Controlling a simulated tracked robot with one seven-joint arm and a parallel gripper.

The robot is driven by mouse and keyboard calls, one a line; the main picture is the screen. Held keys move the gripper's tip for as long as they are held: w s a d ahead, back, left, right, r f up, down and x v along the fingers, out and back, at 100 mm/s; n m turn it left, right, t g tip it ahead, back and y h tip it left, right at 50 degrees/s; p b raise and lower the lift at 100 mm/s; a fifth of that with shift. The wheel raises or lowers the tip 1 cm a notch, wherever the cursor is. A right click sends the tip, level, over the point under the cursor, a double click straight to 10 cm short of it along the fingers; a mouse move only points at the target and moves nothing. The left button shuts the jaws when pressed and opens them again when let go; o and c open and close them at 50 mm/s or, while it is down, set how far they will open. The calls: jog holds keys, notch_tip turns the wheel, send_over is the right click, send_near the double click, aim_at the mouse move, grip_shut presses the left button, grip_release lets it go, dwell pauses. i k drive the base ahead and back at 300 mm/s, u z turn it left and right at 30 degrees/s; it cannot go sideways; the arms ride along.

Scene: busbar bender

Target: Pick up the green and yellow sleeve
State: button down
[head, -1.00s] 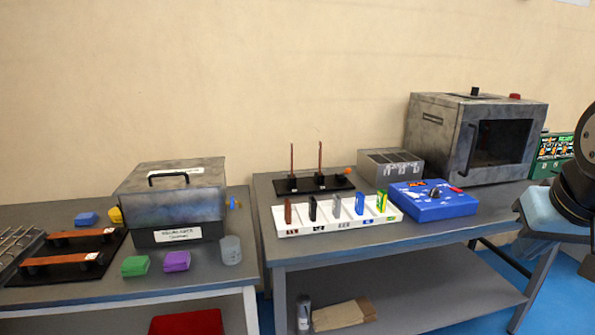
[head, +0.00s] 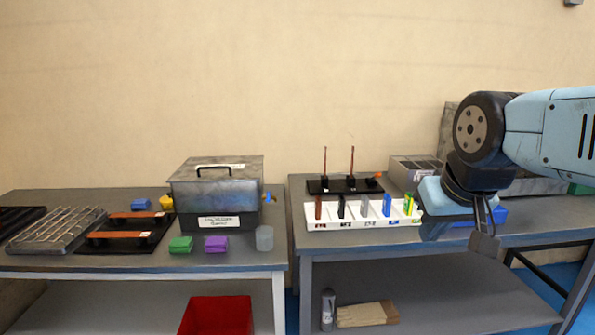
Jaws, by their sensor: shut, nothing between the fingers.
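The green and yellow sleeve (head: 409,203) stands upright at the right end of a white rack (head: 330,224) on the right-hand table. Beside it in the rack stand a blue sleeve (head: 387,205), a grey one (head: 364,206), a black one (head: 341,207) and a brown one (head: 318,208). My gripper (head: 485,244) points down, shut and empty, to the right of the sleeve and apart from it in the picture. It shows in front of the table's front edge.
A blue box (head: 500,214) is mostly hidden behind my gripper. A black stand with two upright bars (head: 345,186) is behind the rack. A grey lidded box (head: 216,190) stands on the left table. A gap separates the tables.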

aim_at(408, 200)
jog(key=u, duration=0.15)
jog(key=i, duration=1.5)
jog(key=z, duration=0.15)
jog(key=k, duration=0.45)
jog(key=z, duration=1.55)
